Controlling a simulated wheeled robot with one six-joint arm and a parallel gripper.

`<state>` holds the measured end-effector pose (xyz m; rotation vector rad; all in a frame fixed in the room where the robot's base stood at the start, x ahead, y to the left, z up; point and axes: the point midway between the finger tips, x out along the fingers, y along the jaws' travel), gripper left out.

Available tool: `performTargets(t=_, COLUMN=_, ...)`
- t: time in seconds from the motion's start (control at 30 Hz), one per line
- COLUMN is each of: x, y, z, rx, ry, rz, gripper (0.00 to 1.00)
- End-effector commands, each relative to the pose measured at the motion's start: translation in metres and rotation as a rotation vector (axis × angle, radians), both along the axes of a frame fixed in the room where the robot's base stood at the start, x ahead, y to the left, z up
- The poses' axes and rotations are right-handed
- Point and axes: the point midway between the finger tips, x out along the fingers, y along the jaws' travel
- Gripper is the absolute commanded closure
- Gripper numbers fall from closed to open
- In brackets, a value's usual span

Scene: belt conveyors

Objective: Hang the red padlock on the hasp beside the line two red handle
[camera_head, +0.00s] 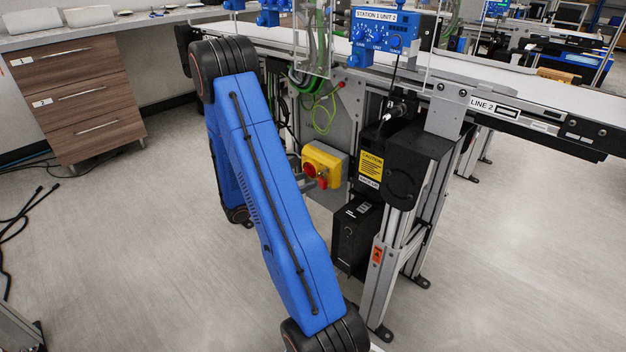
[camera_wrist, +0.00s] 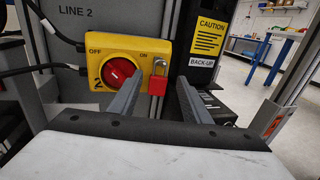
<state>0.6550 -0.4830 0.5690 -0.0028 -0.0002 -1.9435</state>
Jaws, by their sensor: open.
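The red padlock (camera_wrist: 158,78) hangs upright by its silver shackle at the right edge of a yellow switch box (camera_wrist: 146,47) in the wrist view. The shackle appears to be on the hasp there, but the hasp itself is hard to make out. The red rotary handle (camera_wrist: 117,72), marked 2, sits left of the padlock on the box. My gripper (camera_wrist: 161,90) is open, its two grey fingers apart on either side of the padlock, with visible space at the right. The yellow box (camera_head: 334,158) and red handle (camera_head: 309,169) also show in the head view, where my arm hides most of my gripper.
A black unit with a yellow caution label (camera_head: 371,163) stands right of the box, with a dark case (camera_head: 356,238) below it. The line 2 conveyor (camera_head: 520,92) runs above. Cables (camera_wrist: 40,70) reach the box from the left.

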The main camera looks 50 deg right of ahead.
Motion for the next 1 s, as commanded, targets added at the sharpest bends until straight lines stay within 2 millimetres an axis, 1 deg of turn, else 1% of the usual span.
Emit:
performTargets(t=0.03, x=0.004, y=0.009, z=0.000, rx=0.000, ry=0.000, rz=0.003, gripper=0.56)
performTargets(t=0.1, x=0.009, y=0.020, z=0.000, rx=0.000, ry=0.000, rz=0.003, gripper=0.56)
performTargets(t=0.5, x=0.032, y=0.081, z=0.000, rx=0.000, ry=0.000, rz=0.001, gripper=0.56)
performTargets(t=0.7, x=0.038, y=0.097, z=-0.001, rx=0.000, ry=0.000, rz=0.000, gripper=0.56)
performTargets(t=0.83, x=0.039, y=0.101, z=-0.001, rx=0.000, ry=0.000, rz=0.000, gripper=0.56)
performTargets(t=1.0, x=0.039, y=0.102, z=-0.001, rx=0.000, ry=0.000, rz=-0.001, gripper=0.56)
